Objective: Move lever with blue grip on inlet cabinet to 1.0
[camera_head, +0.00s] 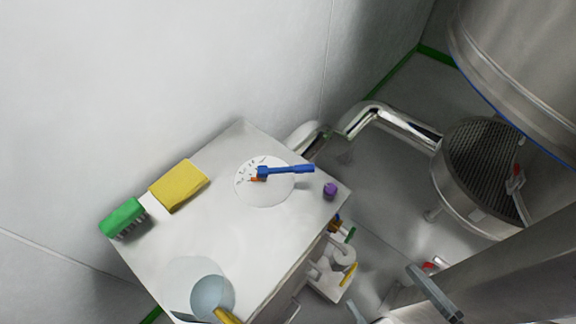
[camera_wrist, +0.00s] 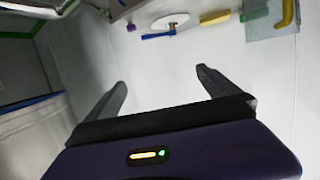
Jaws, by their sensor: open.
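The inlet cabinet (camera_head: 215,245) has a pale top with a round white dial (camera_head: 245,190) near its far right side. A lever with a blue grip (camera_head: 295,169) is mounted on the dial and points right in the head view. A small orange-red mark (camera_head: 257,179) shows by its hub; the dial's numbers are too small to read. The blue lever also shows near the top of the wrist view (camera_wrist: 157,36). My gripper (camera_wrist: 161,77) is open, with nothing between its fingers. It is apart from the lever.
On the cabinet top are a yellow sponge-like block (camera_head: 179,186), a green brush (camera_head: 123,218), a purple knob (camera_head: 330,190) and a round translucent scoop-like item (camera_head: 212,297). A pipe (camera_head: 385,120) and large steel vessel (camera_head: 520,70) stand right. Small fittings (camera_head: 340,260) stick out from the cabinet's right side.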

